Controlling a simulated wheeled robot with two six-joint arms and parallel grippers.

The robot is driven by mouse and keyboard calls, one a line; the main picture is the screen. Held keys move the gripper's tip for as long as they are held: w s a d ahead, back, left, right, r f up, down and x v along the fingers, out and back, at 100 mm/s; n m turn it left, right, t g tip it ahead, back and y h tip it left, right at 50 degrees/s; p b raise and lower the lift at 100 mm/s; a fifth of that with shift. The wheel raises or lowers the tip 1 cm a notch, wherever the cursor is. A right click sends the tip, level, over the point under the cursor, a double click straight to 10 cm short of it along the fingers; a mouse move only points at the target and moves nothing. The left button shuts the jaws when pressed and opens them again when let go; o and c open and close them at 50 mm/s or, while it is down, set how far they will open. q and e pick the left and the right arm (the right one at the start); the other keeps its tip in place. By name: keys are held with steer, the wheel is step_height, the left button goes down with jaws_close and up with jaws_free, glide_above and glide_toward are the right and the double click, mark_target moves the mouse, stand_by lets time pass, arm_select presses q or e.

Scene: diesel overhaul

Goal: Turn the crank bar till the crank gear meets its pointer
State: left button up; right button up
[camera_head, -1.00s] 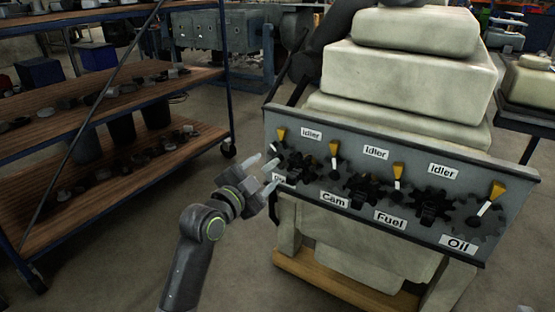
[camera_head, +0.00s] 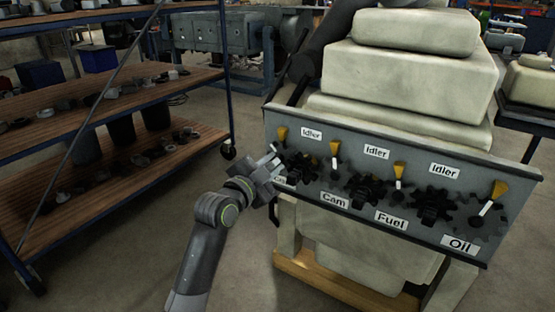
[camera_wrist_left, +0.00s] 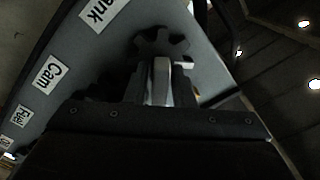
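A grey panel (camera_head: 400,158) on the engine's front carries a row of dark gears. My left gripper (camera_head: 273,160) is at the panel's left end, over the crank gear position. It hides most of the crank gear and part of its label in the head view. A yellow pointer with a white tip (camera_head: 281,136) stands just above. In the left wrist view, a dark toothed gear (camera_wrist_left: 160,42) is straight ahead, near the partly cut-off Crank label (camera_wrist_left: 103,10). A light grey upright piece (camera_wrist_left: 162,80) shows amid the fingers; I cannot tell whether it is the crank bar or whether it is gripped.
Cam (camera_head: 334,201), Fuel (camera_head: 390,220) and Oil (camera_head: 459,245) labels follow rightward, with gears and more pointers above them. The pale engine block (camera_head: 410,80) rises behind. A shelf rack (camera_head: 120,105) with small parts stands left. Floor between rack and engine is clear.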

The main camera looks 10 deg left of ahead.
arm_select(q)
jaws_close()
steer(key=shift+f+m+b, duration=0.2)
steer(key=shift+m+b, duration=0.5)
steer(key=shift+b, duration=0.05)
steer(key=shift+m, duration=0.5)
steer(key=shift+r+m, duration=0.15)
steer(key=shift+m, duration=0.15)
steer(key=shift+m+b, duration=0.6)
steer(key=shift+b, duration=0.3)
steer(key=shift+m+b, duration=0.3)
steer(key=shift+m, duration=0.6)
